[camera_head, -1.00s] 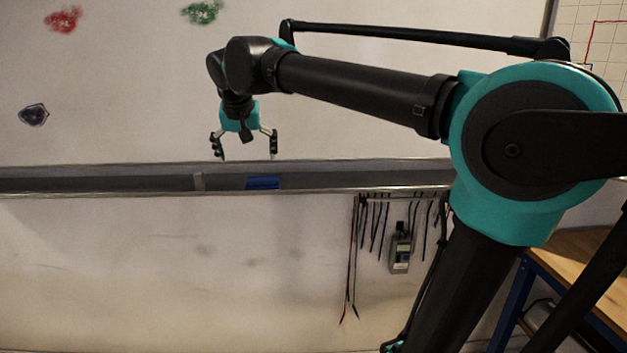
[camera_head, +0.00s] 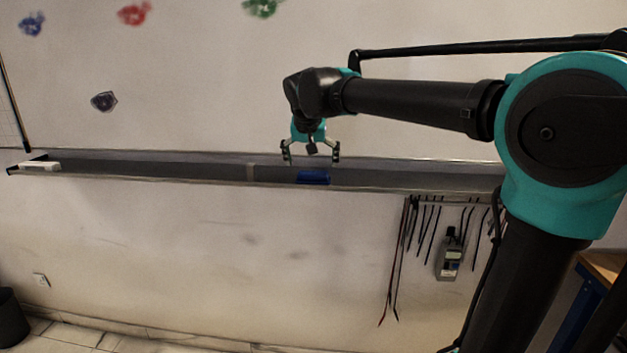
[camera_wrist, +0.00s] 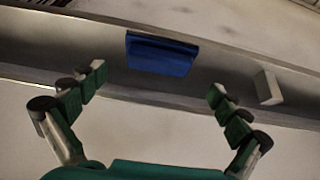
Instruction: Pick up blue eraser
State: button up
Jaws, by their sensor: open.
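The blue eraser (camera_head: 313,177) lies in the long grey tray (camera_head: 400,178) along the wall board. In the wrist view the blue eraser (camera_wrist: 160,54) shows beyond the fingertips, at the upper middle, a little left of centre between them. My gripper (camera_head: 311,160) hangs just above the eraser in the head view, pointing down. In the wrist view my gripper (camera_wrist: 158,82) has its fingers spread wide with nothing between them. The eraser is apart from both fingers.
A white block (camera_head: 40,166) lies at the tray's left end. Cables and a meter (camera_head: 450,256) hang below the tray at right.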

aim_at(313, 172)
jog(key=shift+x, duration=2.75)
jog(key=shift+w, duration=0.1)
jog(key=c, duration=1)
jog(key=shift+d, duration=0.1)
jog(key=shift+c, duration=0.6)
